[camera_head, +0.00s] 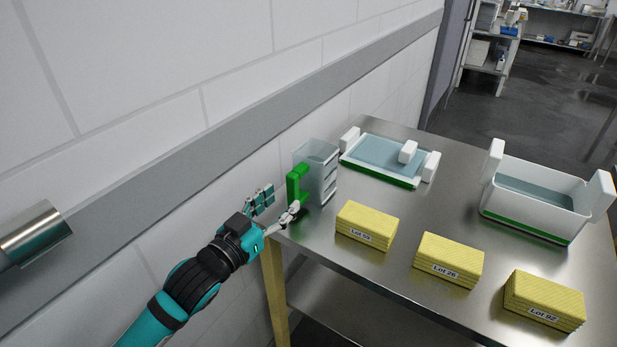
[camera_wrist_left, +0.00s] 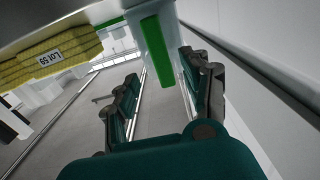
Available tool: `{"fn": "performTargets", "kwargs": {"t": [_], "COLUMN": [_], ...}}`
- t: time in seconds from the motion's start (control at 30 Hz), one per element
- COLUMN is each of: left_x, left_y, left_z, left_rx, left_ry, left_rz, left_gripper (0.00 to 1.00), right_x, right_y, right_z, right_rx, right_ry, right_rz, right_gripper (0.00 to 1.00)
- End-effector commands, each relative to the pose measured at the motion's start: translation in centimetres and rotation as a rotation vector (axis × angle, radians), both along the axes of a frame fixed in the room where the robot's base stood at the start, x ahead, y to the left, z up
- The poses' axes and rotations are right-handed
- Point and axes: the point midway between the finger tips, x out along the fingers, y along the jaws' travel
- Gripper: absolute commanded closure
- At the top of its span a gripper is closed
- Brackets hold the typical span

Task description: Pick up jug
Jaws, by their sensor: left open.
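The jug (camera_head: 318,168) is a clear, see-through container with a green handle (camera_head: 294,184). It stands upright at the table's left corner, near the wall, with its handle facing my left arm. My left gripper (camera_head: 277,205) is open at the handle, with its fingers spread to either side. In the left wrist view the green handle (camera_wrist_left: 168,60) shows ahead, in the gap between the fingers of the left gripper (camera_wrist_left: 163,90). I cannot tell whether any finger touches it. My right gripper is not in view.
Three yellow blocks with lot labels lie along the front; the nearest one (camera_head: 366,226) is just right of the jug. A white tray with a green base (camera_head: 378,178) lies behind. A white tub (camera_head: 528,215) stands at the right. The wall (camera_head: 215,165) is close on the left.

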Motion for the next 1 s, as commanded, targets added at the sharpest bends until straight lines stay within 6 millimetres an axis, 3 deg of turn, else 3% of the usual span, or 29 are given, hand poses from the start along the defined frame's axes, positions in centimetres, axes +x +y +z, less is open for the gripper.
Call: {"fn": "performTargets", "kwargs": {"t": [0.2, 0.5, 0.83, 1.0], "left_x": [1.3, 4.8, 5.4, 5.4], "left_y": [-1.0, -3.1, -3.6, -3.6], "left_z": [0.0, 0.1, 0.0, 0.0], "left_rx": [0.000, -0.002, 0.001, 0.001], "left_ry": [0.000, 0.001, 0.001, 0.001], "left_rz": [-0.001, 0.000, 0.000, 0.000], "left_gripper": [0.52, 0.52, 0.52, 0.73], "right_x": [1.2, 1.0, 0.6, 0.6], "right_y": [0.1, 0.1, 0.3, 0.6], "right_z": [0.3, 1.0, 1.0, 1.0], "right_rx": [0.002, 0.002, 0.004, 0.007], "right_ry": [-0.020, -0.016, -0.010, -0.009], "right_rz": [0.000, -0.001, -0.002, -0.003], "right_gripper": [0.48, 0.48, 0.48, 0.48]}}
